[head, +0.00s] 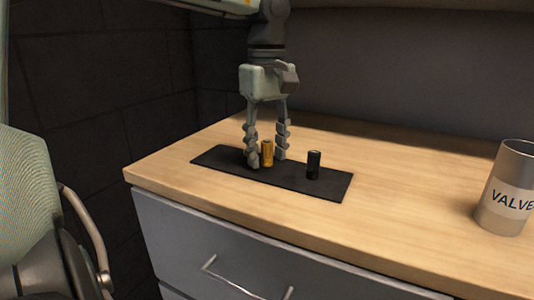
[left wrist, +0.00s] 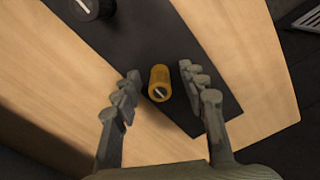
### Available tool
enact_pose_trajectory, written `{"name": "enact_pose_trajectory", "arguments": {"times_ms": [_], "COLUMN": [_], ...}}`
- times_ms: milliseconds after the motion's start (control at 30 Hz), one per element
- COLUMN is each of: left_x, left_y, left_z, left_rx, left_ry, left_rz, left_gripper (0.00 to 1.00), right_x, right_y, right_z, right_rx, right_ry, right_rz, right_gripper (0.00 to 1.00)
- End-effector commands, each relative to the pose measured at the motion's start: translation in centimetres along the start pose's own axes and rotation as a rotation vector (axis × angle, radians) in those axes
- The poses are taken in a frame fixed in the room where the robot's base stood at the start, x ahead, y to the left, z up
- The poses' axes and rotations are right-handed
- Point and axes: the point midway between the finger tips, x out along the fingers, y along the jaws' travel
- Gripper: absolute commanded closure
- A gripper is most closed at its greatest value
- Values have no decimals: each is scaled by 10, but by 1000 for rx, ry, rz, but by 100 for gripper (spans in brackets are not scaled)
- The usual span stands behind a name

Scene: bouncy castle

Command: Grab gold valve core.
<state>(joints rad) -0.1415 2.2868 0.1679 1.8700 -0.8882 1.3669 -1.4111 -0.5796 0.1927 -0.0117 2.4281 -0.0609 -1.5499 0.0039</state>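The gold valve core (head: 267,153) stands upright on a black mat (head: 320,188) on the wooden counter. My left gripper (head: 266,158) points down over it, with one finger on each side. In the left wrist view the gold valve core (left wrist: 159,84) sits between the open fingertips of the left gripper (left wrist: 158,88), with gaps on both sides. A black valve core (head: 314,165) stands to the right on the same mat, and its top shows at the upper left of the left wrist view (left wrist: 92,8). My right gripper is not in view.
A metal can labelled "VALVE" (head: 506,190) stands at the right of the wooden counter (head: 410,215). Grey drawers (head: 200,235) with handles are below the counter's front edge. A dark wall is behind. The counter between mat and can is clear.

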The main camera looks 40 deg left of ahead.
Motion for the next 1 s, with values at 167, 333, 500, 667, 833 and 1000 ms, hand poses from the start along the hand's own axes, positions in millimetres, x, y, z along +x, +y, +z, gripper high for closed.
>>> {"name": "enact_pose_trajectory", "arguments": {"times_ms": [167,333,500,667,833,1000], "left_x": [0,0,-1,-2,-15,-42], "left_y": [0,0,0,0,1,1], "left_z": [0,0,0,0,0,0], "left_rx": [0,0,0,0,1,0], "left_ry": [0,0,0,1,2,1], "left_rz": [0,0,1,1,3,5], "left_gripper": [82,100,100,100,100,100], "right_x": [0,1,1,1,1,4], "right_y": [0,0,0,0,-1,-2], "right_z": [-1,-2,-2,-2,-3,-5], "right_rx": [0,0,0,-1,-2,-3], "right_ry": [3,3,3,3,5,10], "right_rz": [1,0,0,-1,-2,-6], "right_gripper": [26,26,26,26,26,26]}}
